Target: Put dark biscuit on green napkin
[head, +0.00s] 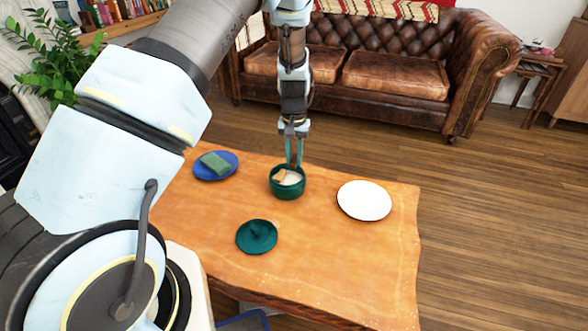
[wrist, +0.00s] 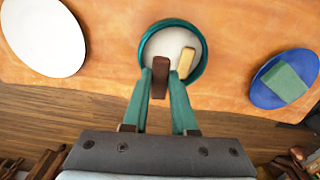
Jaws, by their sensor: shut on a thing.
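My gripper (head: 294,160) points down over the green pot (head: 288,190), with its fingertips at the pot's mouth. In the wrist view my gripper (wrist: 161,80) is shut on the dark biscuit (wrist: 161,72), a brown bar between the green fingers. The biscuit overlaps the pot's opening there; I cannot tell whether it touches the pot. A light biscuit (wrist: 186,62) lies inside the pot, which also shows in the wrist view (wrist: 142,45). The green napkin (head: 216,163) is folded on a blue plate (head: 229,176) to the left; it also shows in the wrist view (wrist: 285,82).
An empty white plate (head: 364,200) stands right of the pot. A dark green lid (head: 257,236) with a knob lies on the wooden table (head: 330,255) in front. The table between pot and blue plate is clear. A leather sofa (head: 350,75) stands behind.

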